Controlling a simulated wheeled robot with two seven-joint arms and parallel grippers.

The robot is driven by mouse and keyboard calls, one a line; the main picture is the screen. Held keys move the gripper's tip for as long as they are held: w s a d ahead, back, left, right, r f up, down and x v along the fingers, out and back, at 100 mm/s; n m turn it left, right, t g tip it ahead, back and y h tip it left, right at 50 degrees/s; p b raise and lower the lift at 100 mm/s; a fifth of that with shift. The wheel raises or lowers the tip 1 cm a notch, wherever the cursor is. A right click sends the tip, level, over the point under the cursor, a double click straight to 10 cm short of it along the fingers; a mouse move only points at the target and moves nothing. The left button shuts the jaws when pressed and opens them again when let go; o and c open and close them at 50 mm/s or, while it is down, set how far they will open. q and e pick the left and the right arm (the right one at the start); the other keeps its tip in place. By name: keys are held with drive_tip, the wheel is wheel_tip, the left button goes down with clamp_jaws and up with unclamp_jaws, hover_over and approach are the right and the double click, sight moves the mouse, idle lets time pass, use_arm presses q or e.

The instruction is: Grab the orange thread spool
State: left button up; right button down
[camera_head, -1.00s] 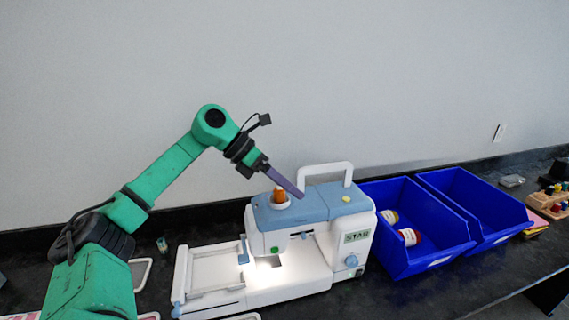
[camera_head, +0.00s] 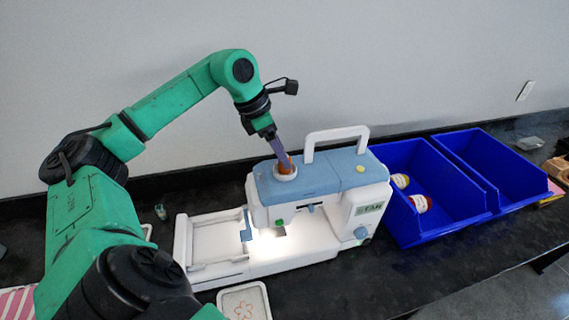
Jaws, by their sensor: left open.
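The orange thread spool (camera_head: 289,169) stands in a round white seat on top of the blue and white sewing machine (camera_head: 320,178). My left gripper (camera_head: 285,160) points down at the spool from above, with its purple fingers right at it and partly covering it. The gripper is open; I cannot tell whether the fingers touch the spool or straddle it. My right gripper is not in view.
The machine's white handle (camera_head: 337,134) rises just right of the spool. Two blue bins stand to the right; the nearer bin (camera_head: 440,225) holds red and yellow spools (camera_head: 419,203). A white tray (camera_head: 246,302) lies in front of the machine.

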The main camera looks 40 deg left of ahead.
use_arm(q)
drive_tip(key=shift+w+d+f, duration=0.25)
drive_tip(key=shift+w+f, duration=0.05)
drive_tip(key=shift+f, duration=0.3)
drive_tip(key=shift+d+f, duration=0.2)
drive_tip(key=shift+f, duration=0.15)
drive_tip(key=shift+d, duration=0.1)
drive_tip(key=shift+f, duration=0.1)
clamp_jaws()
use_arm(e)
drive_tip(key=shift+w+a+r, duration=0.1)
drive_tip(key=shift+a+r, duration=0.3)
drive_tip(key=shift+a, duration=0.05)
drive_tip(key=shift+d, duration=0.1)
